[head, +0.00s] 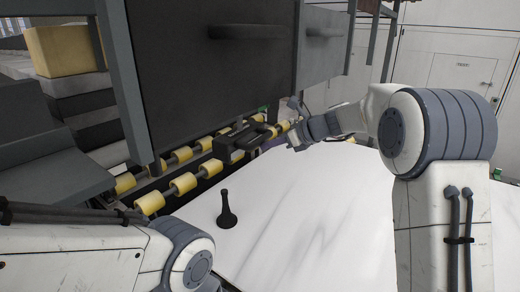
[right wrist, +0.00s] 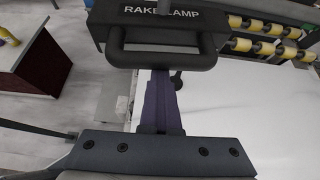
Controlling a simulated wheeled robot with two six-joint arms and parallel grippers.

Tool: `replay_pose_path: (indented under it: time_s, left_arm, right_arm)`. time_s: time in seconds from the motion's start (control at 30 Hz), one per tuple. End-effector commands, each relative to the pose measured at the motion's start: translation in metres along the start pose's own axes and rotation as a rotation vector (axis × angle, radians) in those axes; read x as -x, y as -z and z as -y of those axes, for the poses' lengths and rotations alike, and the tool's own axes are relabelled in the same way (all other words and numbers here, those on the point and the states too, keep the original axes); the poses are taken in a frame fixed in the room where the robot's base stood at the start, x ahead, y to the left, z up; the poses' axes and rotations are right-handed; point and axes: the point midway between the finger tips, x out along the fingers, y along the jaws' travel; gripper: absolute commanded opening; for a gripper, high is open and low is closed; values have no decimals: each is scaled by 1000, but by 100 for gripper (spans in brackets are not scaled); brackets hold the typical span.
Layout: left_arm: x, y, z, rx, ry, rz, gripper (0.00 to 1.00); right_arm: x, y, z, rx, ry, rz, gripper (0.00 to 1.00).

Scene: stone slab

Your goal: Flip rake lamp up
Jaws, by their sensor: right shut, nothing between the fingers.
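The rake lamp shows in the right wrist view as a dark bar (right wrist: 100,17) with white lettering "RAKE LAMP" and a thick black loop handle (right wrist: 162,59) on its near side. In the head view, a dark housing (head: 234,146) beside the yellow rollers appears to be this lamp. My right gripper (head: 292,133) is close to the right end of this housing in the head view. In the right wrist view its purple fingers (right wrist: 160,78) are shut and empty, with their tips at the handle's lower edge. I cannot tell whether they touch. My left gripper is out of view.
A white stone slab (head: 300,215) fills the middle, with a black upright peg-like thing (head: 227,212) on it. Yellow rollers (head: 183,183) run along its far-left edge. A large dark panel (head: 205,75) hangs above the rollers. The slab's front area is open.

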Motion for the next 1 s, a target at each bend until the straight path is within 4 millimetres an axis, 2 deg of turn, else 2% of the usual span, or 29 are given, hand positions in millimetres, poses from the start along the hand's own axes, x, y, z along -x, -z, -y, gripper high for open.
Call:
replay_pose_path:
  time_s: [0.03, 0.2, 0.7, 0.87, 1.0]
  left_arm:
    - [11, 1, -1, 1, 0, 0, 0]
    - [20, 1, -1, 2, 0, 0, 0]
    - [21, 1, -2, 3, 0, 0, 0]
    - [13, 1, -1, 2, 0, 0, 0]
    - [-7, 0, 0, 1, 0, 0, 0]
  right_arm:
    - [9, -11, 2, -1, 3, 2, 0]
    - [18, -18, 4, -4, 5, 1, 0]
    - [20, -19, 6, -5, 9, 1, 0]
    - [16, -10, 5, -6, 8, 0, 0]
    - [4, 11, 4, -5, 3, -1, 0]
